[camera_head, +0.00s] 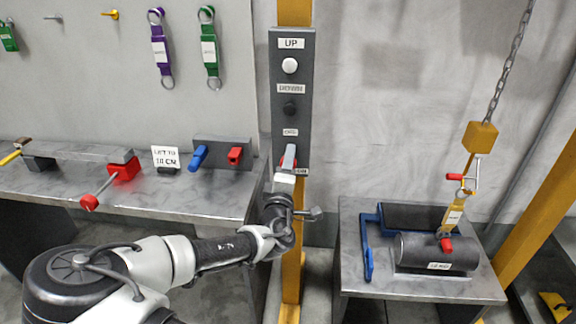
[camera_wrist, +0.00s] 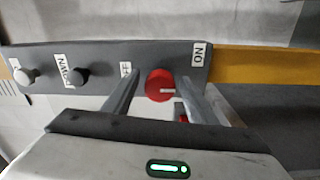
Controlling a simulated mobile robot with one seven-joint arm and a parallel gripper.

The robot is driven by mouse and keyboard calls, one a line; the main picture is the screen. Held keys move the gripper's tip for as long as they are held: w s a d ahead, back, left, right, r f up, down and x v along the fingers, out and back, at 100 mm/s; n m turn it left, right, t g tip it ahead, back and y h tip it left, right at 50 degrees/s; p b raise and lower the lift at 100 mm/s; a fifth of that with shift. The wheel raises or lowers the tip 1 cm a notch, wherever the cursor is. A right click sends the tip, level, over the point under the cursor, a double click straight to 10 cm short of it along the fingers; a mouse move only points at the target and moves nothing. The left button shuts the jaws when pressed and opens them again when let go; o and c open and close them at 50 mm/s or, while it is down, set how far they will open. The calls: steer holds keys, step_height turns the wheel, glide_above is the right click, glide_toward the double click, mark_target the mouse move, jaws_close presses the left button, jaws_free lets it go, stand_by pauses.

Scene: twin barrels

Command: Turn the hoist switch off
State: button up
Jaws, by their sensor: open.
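The hoist switch is a red round knob (camera_wrist: 158,86) low on a dark grey control panel (camera_head: 291,60). In the wrist view it sits between the OFF label (camera_wrist: 126,69) and the ON label (camera_wrist: 198,54), with a pale mark on its face towards the ON side. In the head view my gripper hides most of the knob. My gripper (camera_head: 289,158) is open at the panel's lower end. In the wrist view its two fingers stand on either side of the knob; I cannot tell whether they touch it.
Above the switch are a white UP button (camera_head: 290,65) and a black button (camera_head: 290,108). The panel is on a yellow post (camera_head: 292,240). A left bench (camera_head: 200,200) holds red and blue handles. At right, a chain hook hangs over a dark cylinder (camera_head: 430,250) on a stand.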

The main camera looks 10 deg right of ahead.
steer(key=shift+s, duration=0.1)
steer(key=p+v, duration=0.5)
steer(key=v, duration=1.2)
steer(key=shift+p, duration=0.3)
steer(key=shift+a+f, duration=0.1)
